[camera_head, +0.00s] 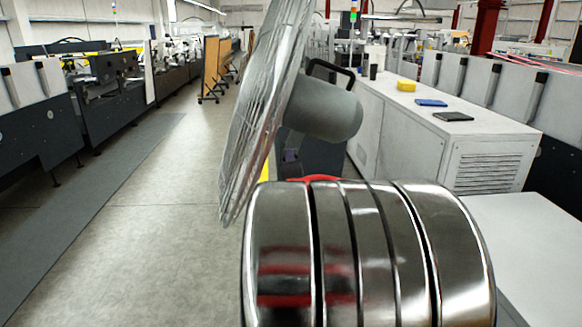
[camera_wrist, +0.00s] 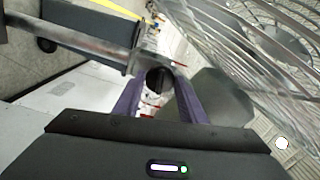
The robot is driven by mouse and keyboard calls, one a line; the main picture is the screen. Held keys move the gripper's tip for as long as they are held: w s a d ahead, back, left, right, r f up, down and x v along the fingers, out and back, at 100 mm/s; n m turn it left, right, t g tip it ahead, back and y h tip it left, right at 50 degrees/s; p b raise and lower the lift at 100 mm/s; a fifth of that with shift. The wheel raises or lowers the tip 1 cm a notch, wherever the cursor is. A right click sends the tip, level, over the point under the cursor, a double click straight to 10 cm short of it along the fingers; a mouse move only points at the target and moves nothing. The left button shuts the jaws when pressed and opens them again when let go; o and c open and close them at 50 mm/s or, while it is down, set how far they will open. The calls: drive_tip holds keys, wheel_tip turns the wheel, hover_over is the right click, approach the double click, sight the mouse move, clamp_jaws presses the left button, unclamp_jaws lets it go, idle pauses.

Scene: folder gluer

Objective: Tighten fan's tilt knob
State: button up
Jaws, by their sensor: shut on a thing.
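The fan's round wire cage (camera_head: 262,110) stands tilted in the middle of the head view, with its grey motor housing (camera_head: 328,108) behind it. In the wrist view, the cage (camera_wrist: 255,50) fills the upper right and the housing (camera_wrist: 215,97) is beside my fingers. The dark round tilt knob (camera_wrist: 160,80) is between the purple fingers of my gripper (camera_wrist: 157,86), which is shut on it. A metal tube (camera_wrist: 75,38) runs from the left towards the knob.
A white cabinet (camera_head: 440,130) stands behind the fan at right, with a yellow block (camera_head: 406,85), a blue item (camera_head: 431,103) and a dark flat item (camera_head: 453,117) on top. Dark machines (camera_head: 105,90) line the left. The grey floor (camera_head: 130,215) left of the fan is clear.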

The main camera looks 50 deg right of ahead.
drive_tip(key=shift+f+m, duration=0.2)
drive_tip(key=shift+m, duration=1)
drive_tip(key=shift+s, duration=0.1)
drive_tip(key=o, duration=1.1)
drive_tip(key=shift+c, duration=0.2)
drive_tip(key=shift+r, duration=0.1)
